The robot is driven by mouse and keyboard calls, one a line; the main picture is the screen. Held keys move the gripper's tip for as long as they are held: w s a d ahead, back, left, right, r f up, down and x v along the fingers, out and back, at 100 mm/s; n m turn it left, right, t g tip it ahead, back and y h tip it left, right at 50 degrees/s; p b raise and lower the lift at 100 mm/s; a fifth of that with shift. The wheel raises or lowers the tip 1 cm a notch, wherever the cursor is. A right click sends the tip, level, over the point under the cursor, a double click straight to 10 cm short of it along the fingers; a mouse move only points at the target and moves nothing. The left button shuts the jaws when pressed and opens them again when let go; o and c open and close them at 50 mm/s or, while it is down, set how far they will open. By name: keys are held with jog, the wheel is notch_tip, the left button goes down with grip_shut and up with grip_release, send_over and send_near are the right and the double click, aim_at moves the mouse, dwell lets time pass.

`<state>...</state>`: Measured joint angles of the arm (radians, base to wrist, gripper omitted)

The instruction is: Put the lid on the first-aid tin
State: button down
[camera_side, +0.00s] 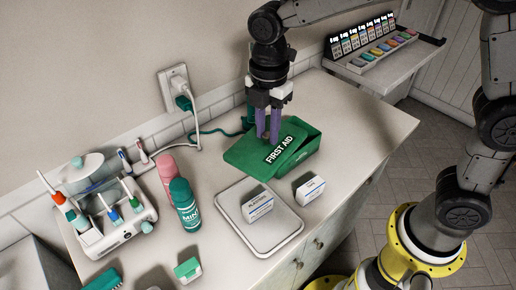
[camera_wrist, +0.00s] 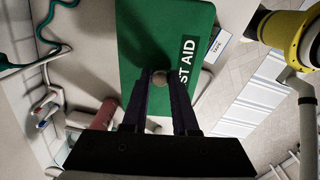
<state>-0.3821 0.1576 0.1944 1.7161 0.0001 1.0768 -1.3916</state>
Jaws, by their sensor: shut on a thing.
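The green lid (camera_side: 246,157), marked FIRST AID, has a small round knob on top. My gripper (camera_side: 268,136) is shut on this knob from above; the wrist view shows the knob (camera_wrist: 160,78) between the fingertips. The green first-aid tin (camera_side: 307,147) stands on the counter to the right of the lid. The lid overlaps the tin's left part and sticks out to its left, off-centre. In the side view the lid hides much of the tin. I cannot tell whether the lid touches the tin's rim. In the wrist view the lid (camera_wrist: 150,35) hides the tin.
A white tray (camera_side: 266,245) with a small white box (camera_side: 257,207) lies in front; another small box (camera_side: 309,189) stands beside it. Pink (camera_side: 166,171) and teal (camera_side: 185,206) bottles and a white organizer (camera_side: 118,239) are at left. A cord (camera_side: 212,133) runs along the wall. Counter right of the tin is clear.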

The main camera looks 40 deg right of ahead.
aim_at(289, 123)
jog(key=w+d+m, duration=0.2)
jog(key=w+d, duration=0.1)
jog(key=d, duration=0.8)
jog(key=shift+a+f, duration=0.15)
jog(key=shift+f, duration=1.25)
jog(key=shift+a+f, duration=0.1)
jog(key=shift+f, duration=1.3)
jog(key=shift+f, duration=0.4)
jog(key=shift+c, duration=0.6)
grip_release()
notch_tip(289, 123, up, 7)
dwell(0.8)
